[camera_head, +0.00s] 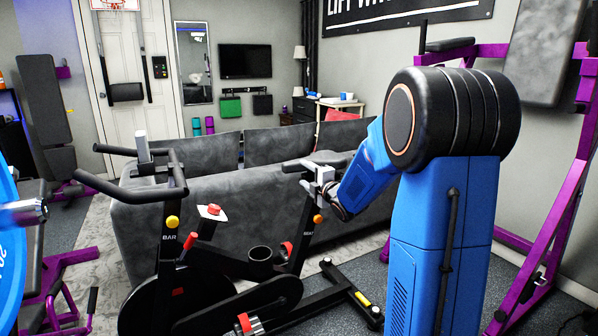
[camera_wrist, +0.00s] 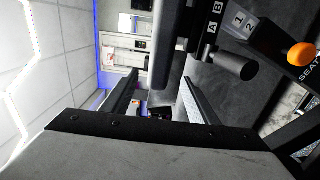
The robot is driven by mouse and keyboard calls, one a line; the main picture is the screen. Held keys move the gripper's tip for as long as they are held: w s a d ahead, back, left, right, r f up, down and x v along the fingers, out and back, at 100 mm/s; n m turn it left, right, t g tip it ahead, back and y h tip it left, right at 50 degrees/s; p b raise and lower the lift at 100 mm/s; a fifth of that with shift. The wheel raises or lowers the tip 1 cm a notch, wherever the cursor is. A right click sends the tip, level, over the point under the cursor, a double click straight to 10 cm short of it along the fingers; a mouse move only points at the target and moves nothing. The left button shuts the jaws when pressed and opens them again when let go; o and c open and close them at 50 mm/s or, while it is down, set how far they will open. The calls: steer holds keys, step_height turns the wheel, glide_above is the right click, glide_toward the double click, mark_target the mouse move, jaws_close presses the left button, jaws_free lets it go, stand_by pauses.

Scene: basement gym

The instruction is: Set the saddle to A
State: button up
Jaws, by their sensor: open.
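The exercise bike's dark saddle (camera_head: 325,158) sits on its post behind the handlebars. My gripper (camera_head: 322,176) is just below and beside the saddle in the head view, partly hidden by my arm. In the wrist view my gripper (camera_wrist: 159,82) is open, its two fingers apart. A dark bar-like part, perhaps the saddle's edge, reaches down between the fingertips; I cannot tell if it touches. Beside it are an A label (camera_wrist: 213,27) and a B label (camera_wrist: 218,9), with a black cylindrical knob (camera_wrist: 234,66) just below. I cannot tell which mark the saddle is at.
A grey block marked 1 and 2 (camera_wrist: 245,23) and an orange seat knob (camera_wrist: 300,54) are at the wrist view's right. The handlebars (camera_head: 130,188) and yellow bar knob (camera_head: 172,222) are at the front. A grey sofa (camera_head: 225,190) stands close behind the bike.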

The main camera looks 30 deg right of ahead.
steer(key=s, duration=0.8)
steer(key=shift+d, duration=0.15)
steer(key=shift+s, duration=0.15)
steer(key=s+a+f+m+g, duration=0.3)
steer(key=s+a+m, duration=0.3)
steer(key=s, duration=0.7)
steer(key=s+a+f+m+g, duration=0.3)
steer(key=s+a+m+g, duration=0.2)
steer(key=s, duration=0.8)
steer(key=s+a+f+m+g, duration=0.3)
steer(key=s+a+m+g, duration=0.2)
steer(key=s, duration=0.8)
steer(key=shift+s+a+m+h, duration=0.3)
steer(key=shift+s+a+m, duration=0.1)
steer(key=shift+a+m, duration=0.7)
steer(key=shift+d+f, duration=0.1)
steer(key=shift+d, duration=0.1)
